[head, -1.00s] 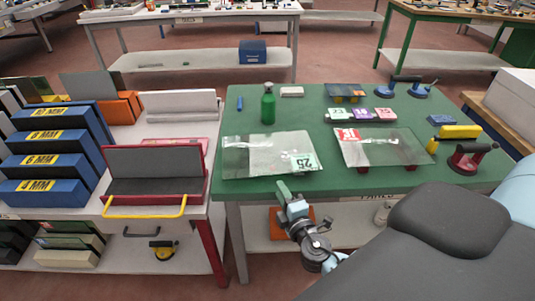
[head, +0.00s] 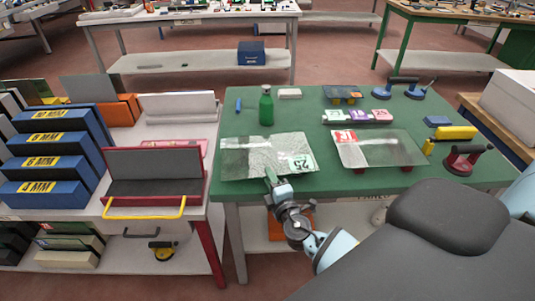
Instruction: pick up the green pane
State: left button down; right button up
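The pane with a green "25" label (head: 250,160) lies on the green-topped table at its left front. It is clear, and its label is at its right front corner. My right gripper (head: 271,177) is at the front edge of this pane, coming from below the table's front edge. Its fingertips overlap the pane's edge in the picture. I cannot tell whether they touch it or how far apart the fingers are. My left gripper is not in view.
A second pane with a red label (head: 385,150) lies to the right on red supports. A green bottle (head: 266,106) stands behind the first pane. Suction lifters, one red and black (head: 464,160), are at the right. A red-edged rack (head: 155,175) stands left on the white bench.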

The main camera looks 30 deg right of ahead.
jog(key=shift+x, duration=1.25)
grip_shut()
dwell(0.4)
jog(key=shift+w+r, duration=0.1)
jog(key=shift+r, duration=0.05)
